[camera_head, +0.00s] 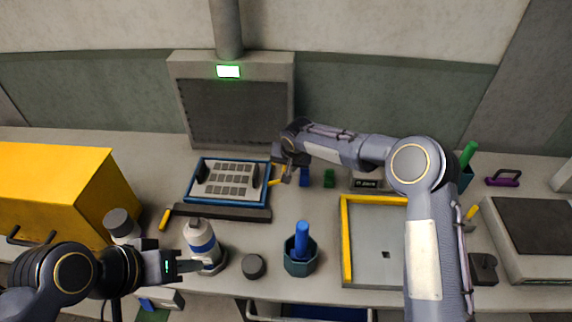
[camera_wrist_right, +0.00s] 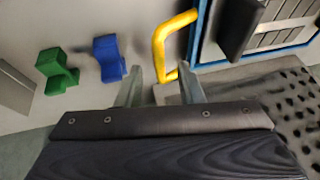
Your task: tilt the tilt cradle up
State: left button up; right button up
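The tilt cradle appears to be the blue-framed tray (camera_head: 187,201) at centre left, lying nearly flat with a grey plate of small dark blocks. It has a yellow handle (camera_head: 165,219) at its left and another yellow handle (camera_head: 277,182) at its right. My right gripper (camera_head: 288,178) is at the right handle. In the right wrist view its fingers (camera_wrist_right: 163,88) are apart, with the bent handle (camera_wrist_right: 160,50) at the gap between the fingertips; contact is unclear. My left gripper (camera_head: 190,267) is in front of the white bottle, away from the cradle; its finger gap is not clear.
A grey machine (camera_head: 239,112) with a lit green display stands behind the cradle. A yellow box (camera_head: 50,185) is at left. The white bottle (camera_head: 201,240), a dark puck (camera_head: 254,267) and a cup (camera_head: 301,262) stand in front. Blue (camera_wrist_right: 109,58) and green (camera_wrist_right: 56,70) blocks lie beside my right gripper.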

jog(key=shift+x, duration=1.2)
grip_shut()
